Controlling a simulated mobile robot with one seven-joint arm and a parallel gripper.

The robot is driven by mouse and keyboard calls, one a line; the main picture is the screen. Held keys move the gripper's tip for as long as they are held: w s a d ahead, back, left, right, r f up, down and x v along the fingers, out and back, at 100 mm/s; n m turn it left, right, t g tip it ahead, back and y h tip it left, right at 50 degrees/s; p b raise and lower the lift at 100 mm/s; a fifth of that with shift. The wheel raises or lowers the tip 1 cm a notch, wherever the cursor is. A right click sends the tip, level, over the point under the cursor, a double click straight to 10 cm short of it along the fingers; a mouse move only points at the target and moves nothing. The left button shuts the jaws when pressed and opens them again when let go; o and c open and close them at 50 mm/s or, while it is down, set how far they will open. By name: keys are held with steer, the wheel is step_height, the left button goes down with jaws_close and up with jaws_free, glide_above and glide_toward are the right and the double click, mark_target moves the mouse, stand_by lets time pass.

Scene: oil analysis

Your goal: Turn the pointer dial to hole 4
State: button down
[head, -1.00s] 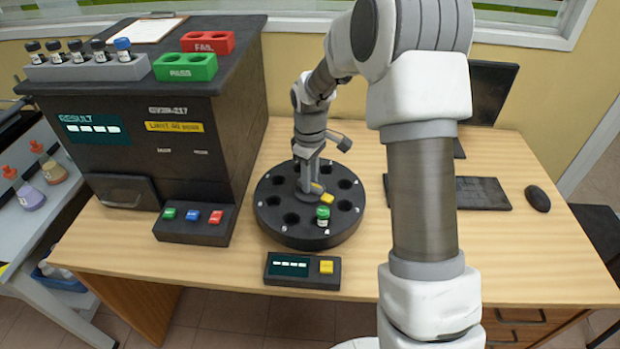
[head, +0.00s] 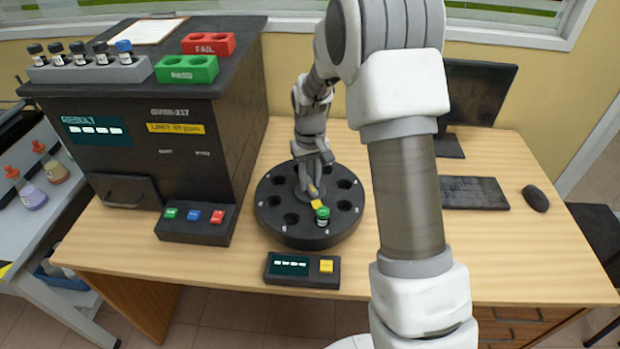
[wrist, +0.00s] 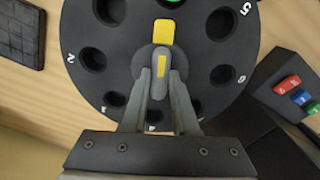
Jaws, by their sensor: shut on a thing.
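The round black dial (head: 275,228) sits on the desk with a ring of numbered holes. Its grey central knob carries a yellow pointer tip (head: 317,204), which also shows in the wrist view (wrist: 163,32). A green-capped vial (head: 322,216) stands in one hole, and the tip points at or very near it. In the wrist view, 5 and 6 are readable at right and 2 at left; the number at the vial's hole is out of frame. My gripper (wrist: 160,85) is shut on the knob, one finger on each side, seen from above in the head view (head: 309,187).
A small display box with a yellow button (head: 326,266) stands in front of the dial. The analyser (head: 165,150) and its button panel (head: 195,225) stand at left. A keyboard (head: 475,193) and mouse (head: 535,198) lie at right.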

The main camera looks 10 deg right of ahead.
mark_target(310, 183)
steer(key=shift+m, duration=0.3)
steer(key=c, duration=0.7)
jaws_free()
steer(key=shift+r, duration=0.15)
step_height(310, 183, up, 17)
steer(key=p, duration=0.2)
steer(key=shift+r+p, duration=0.1)
steer(key=shift+p, duration=0.25)
